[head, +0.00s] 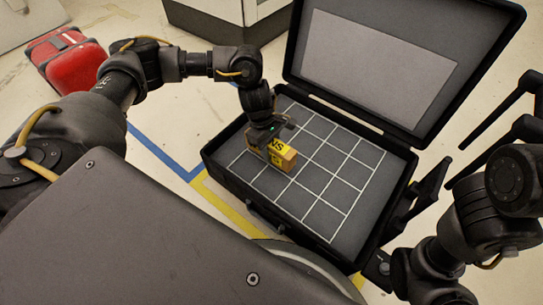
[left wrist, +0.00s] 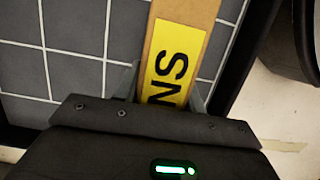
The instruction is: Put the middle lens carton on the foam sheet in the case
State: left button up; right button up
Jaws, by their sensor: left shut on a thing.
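A cardboard-brown lens carton (head: 284,156) with a yellow label and black lettering is in my left gripper (head: 268,144), over the left part of the open black case (head: 388,238). The left gripper is shut on the carton, which also shows in the left wrist view (left wrist: 186,45). The grey foam sheet (head: 335,165) with white grid lines fills the case's base. I cannot tell whether the carton touches the foam. My right gripper (head: 428,190) is dark, at the case's right side; its jaws are unclear.
The case lid (head: 400,50) stands open at the back with a pale grey panel inside. A red case (head: 68,60) lies on the floor at upper left. Blue tape (head: 160,152) and yellow tape (head: 225,205) mark the floor. The foam right of the carton is bare.

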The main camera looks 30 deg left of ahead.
aim_at(271, 155)
pick_arm(q)
jog(key=shift+w+a+f+b, duration=0.15)
jog(key=shift+f+b, duration=0.4)
jog(key=shift+f, duration=0.45)
jog(key=shift+w+a+f+b, duration=0.1)
jog(key=shift+f+b, duration=0.4)
jog(key=shift+f, duration=0.45)
jog(key=shift+r, duration=0.15)
jog(key=shift+f, duration=0.25)
jog(key=o, duration=1.1)
jog(key=shift+r, duration=0.1)
jog(key=shift+o, duration=0.2)
